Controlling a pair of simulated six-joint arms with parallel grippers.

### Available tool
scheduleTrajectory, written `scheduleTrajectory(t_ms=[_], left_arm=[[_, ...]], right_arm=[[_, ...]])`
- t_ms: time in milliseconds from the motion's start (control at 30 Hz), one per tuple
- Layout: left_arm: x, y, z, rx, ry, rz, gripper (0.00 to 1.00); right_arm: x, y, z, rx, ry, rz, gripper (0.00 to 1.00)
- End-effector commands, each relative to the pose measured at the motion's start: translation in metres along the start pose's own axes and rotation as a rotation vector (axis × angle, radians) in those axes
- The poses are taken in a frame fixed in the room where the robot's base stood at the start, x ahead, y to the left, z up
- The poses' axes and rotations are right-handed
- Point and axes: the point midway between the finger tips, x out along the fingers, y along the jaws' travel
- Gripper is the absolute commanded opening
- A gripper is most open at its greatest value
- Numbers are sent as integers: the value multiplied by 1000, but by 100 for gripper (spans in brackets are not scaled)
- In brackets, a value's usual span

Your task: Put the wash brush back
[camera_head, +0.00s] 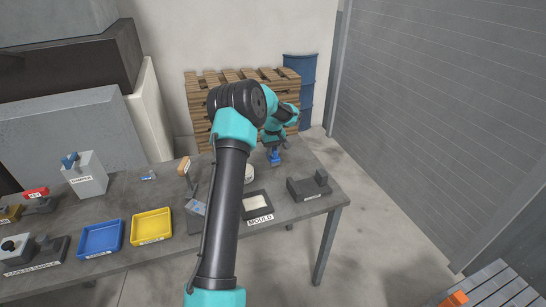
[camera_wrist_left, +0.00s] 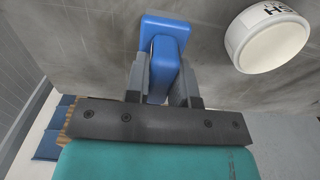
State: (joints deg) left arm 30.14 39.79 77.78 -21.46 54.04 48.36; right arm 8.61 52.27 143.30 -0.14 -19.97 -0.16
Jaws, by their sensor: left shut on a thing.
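My left gripper (camera_head: 273,143) is shut on a blue piece (camera_head: 275,158) near the back right of the table; I take this piece for the wash brush. In the left wrist view, the gripper (camera_wrist_left: 160,80) has its fingers on both sides of the blue block (camera_wrist_left: 166,65), which has a wider blue foot at its far end. No bristles show. I cannot tell whether the foot touches the table. A white round pot (camera_head: 249,173) with a partly readable label stands nearby; it shows beside the fingers in the left wrist view (camera_wrist_left: 270,42). My right gripper is not in view.
The table (camera_head: 325,195) holds a mould (camera_head: 257,205) and a dark grey block (camera_head: 309,187) near the pot. A yellow tray (camera_head: 151,224) and a blue tray (camera_head: 100,238) lie further left. A wooden-topped tool (camera_head: 184,167) stands upright. Pallets (camera_head: 196,95) stand behind.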

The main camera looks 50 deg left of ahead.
Motion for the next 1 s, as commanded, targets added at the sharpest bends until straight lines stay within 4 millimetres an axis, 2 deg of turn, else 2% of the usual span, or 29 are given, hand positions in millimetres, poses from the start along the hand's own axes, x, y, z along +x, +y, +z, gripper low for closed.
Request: scheduleTrajectory(t_ms=[233, 700, 733, 967, 1000], left_arm=[[32, 0, -1, -1, -2, -1, 1], [39, 0, -1, -1, -1, 1, 1], [38, 0, -1, -1, 0, 1, 26], [38, 0, -1, -1, -1, 1, 48], [38, 0, -1, -1, -1, 1, 49]], right_arm=[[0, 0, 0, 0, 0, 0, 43], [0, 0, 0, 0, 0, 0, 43], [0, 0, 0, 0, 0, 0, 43], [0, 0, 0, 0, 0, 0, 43], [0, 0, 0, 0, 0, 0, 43]])
